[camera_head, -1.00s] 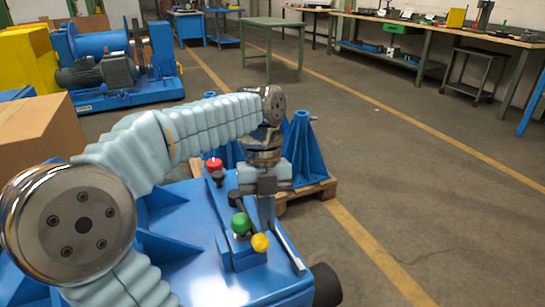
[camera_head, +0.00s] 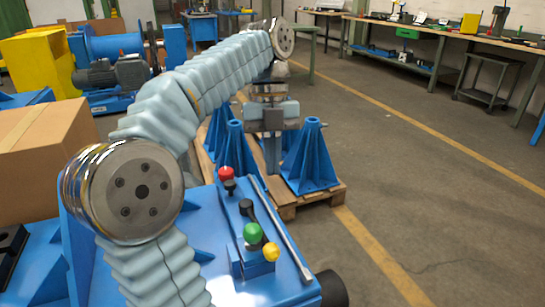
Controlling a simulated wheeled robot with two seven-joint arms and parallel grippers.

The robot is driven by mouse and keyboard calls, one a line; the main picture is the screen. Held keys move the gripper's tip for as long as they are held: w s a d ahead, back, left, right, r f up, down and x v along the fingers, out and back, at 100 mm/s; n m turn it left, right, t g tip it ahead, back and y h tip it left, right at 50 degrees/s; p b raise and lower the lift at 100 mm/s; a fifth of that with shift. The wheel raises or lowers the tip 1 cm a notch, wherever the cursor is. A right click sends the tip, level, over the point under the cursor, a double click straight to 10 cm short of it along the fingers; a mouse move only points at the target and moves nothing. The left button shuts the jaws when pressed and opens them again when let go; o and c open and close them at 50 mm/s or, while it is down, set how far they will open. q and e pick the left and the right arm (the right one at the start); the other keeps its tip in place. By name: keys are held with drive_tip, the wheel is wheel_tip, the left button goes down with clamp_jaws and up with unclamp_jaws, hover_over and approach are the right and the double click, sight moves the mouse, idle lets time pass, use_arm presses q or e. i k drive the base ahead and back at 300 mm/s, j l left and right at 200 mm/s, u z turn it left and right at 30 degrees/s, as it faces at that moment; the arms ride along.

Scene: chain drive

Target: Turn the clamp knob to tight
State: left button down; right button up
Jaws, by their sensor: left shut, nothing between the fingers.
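A blue machine top (camera_head: 205,283) carries a red ball knob (camera_head: 227,173), a black knob (camera_head: 246,206), a green ball knob (camera_head: 252,232) and a yellow knob (camera_head: 271,251). I cannot tell from the view which of these is the clamp knob, nor how tight it is. My left gripper (camera_head: 272,152) points down beyond the machine's far edge, above and past the red knob. Its fingers are shut and empty, apart from all the knobs. My right gripper is not in view.
Blue stands (camera_head: 310,160) rest on a wooden pallet (camera_head: 318,198) behind the machine, around my left gripper. A grey rod (camera_head: 284,232) lies along the machine's right side. A cardboard box (camera_head: 40,150) is at the left. The floor to the right is clear.

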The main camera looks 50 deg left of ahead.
sight(225, 173)
drive_tip(key=k+l, duration=0.2)
drive_tip(key=l, duration=0.2)
drive_tip(key=k+l, duration=0.2)
drive_tip(key=l, duration=0.2)
drive_tip(key=k+l, duration=0.2)
drive_tip(key=l, duration=0.15)
